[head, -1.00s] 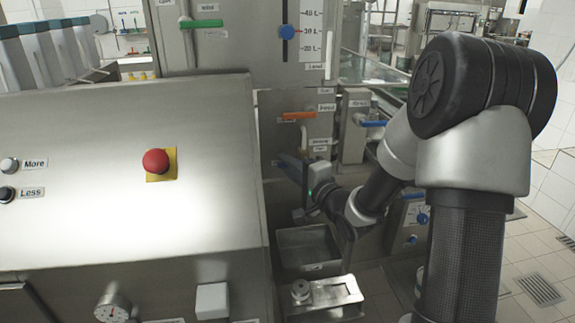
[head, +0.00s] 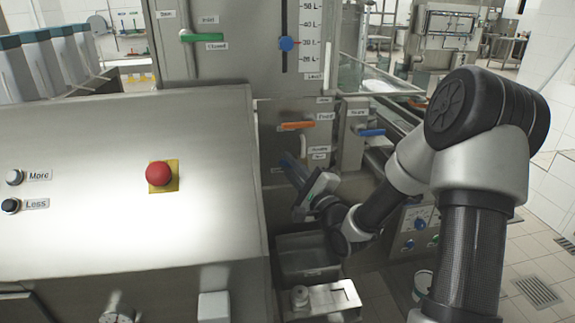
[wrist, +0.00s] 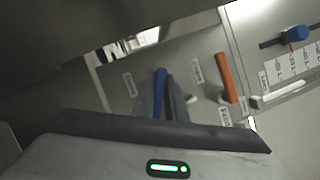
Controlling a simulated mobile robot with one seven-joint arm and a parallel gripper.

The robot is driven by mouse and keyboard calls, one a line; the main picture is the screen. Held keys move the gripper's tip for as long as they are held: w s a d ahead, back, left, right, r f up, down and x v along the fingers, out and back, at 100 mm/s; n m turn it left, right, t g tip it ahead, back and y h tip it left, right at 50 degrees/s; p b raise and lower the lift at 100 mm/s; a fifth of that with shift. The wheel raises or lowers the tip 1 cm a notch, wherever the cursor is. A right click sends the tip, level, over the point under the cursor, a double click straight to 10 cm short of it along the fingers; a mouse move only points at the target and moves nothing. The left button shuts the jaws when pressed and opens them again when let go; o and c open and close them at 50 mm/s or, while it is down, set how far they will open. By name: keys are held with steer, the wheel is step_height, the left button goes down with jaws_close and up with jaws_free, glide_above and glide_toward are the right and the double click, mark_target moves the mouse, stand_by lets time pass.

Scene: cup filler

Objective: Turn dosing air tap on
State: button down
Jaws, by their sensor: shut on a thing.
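The tap's blue lever (wrist: 160,82) stands between the two fingers of my gripper (wrist: 161,103) in the wrist view. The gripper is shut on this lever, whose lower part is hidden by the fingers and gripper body. In the head view my gripper (head: 290,168) reaches to the steel panel below the orange lever, with its body tilted. The blue lever there is mostly hidden by the gripper.
An orange lever (head: 297,125) is just above, and another blue lever (head: 371,132) is to the right. A steel bin (head: 307,262) lies below my gripper. A red button (head: 159,173) is on the sloped panel at left. Tiled floor is open at the right.

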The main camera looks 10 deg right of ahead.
steer(key=m, duration=0.1)
steer(key=d+r+m+t, duration=0.1)
steer(key=m, duration=0.1)
steer(key=shift+m+h+p, duration=0.3)
steer(key=shift+p, duration=0.1)
steer(key=m, duration=0.1)
steer(key=m+t+h, duration=0.1)
steer(key=m, duration=0.1)
steer(key=d+r+m+h, duration=0.1)
steer(key=shift+m+t+p, duration=0.3)
steer(key=shift+m+p, duration=0.1)
steer(key=m+h, duration=0.1)
steer(key=m, duration=0.1)
steer(key=d+m+h, duration=0.1)
steer(key=m, duration=0.2)
steer(key=d+m+t+h, duration=0.1)
steer(key=m+h, duration=0.1)
steer(key=m, duration=0.1)
steer(key=shift+d+r, duration=0.25)
steer(key=shift+r, duration=0.05)
steer(key=shift+m, duration=0.4)
steer(key=c, duration=1.8)
jaws_free()
